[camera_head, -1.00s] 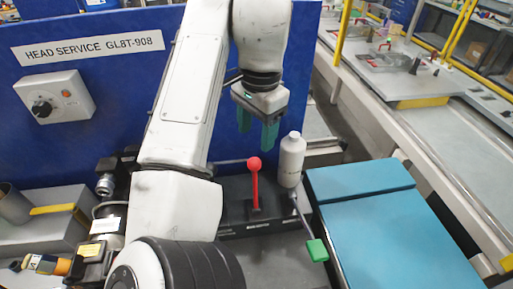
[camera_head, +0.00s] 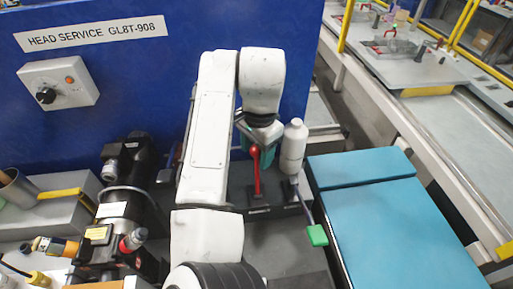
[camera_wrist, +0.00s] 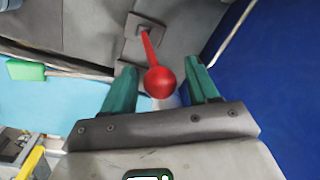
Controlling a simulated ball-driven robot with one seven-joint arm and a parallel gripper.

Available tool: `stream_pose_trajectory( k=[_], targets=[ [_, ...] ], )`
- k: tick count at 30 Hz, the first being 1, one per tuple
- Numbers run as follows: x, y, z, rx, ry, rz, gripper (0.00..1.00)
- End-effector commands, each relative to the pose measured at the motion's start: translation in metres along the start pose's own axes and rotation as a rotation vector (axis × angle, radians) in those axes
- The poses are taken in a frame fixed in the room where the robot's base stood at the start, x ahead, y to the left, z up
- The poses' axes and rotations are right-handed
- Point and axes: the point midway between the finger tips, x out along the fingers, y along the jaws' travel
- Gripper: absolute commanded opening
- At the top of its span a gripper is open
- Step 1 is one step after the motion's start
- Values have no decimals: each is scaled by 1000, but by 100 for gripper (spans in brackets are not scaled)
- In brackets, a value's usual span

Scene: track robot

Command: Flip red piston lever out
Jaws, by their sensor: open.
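The red piston lever (camera_head: 257,172) stands up from a dark base block, its ball knob at the top. In the wrist view its red ball (camera_wrist: 160,82) sits between the two green fingertips, with the rod running up to a square plate (camera_wrist: 146,29). My gripper (camera_wrist: 162,84) is open, with a finger on each side of the ball. I cannot tell whether either finger touches it.
A white bottle (camera_head: 292,148) stands close to the right of the lever. A green-tipped lever (camera_head: 317,235) lies in front. A teal-topped table (camera_head: 395,235) is to the right, and a blue wall panel (camera_head: 130,80) stands behind.

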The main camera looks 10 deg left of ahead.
Motion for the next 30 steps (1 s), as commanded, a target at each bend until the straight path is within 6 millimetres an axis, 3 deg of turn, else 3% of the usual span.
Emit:
stream_pose_trajectory(
  k=[4,22,30],
  targets=[
    [0,0,0,0,0,0,58],
    [0,0,0,0,0,0,1],
    [0,0,0,0,0,-1,0]
  ],
)
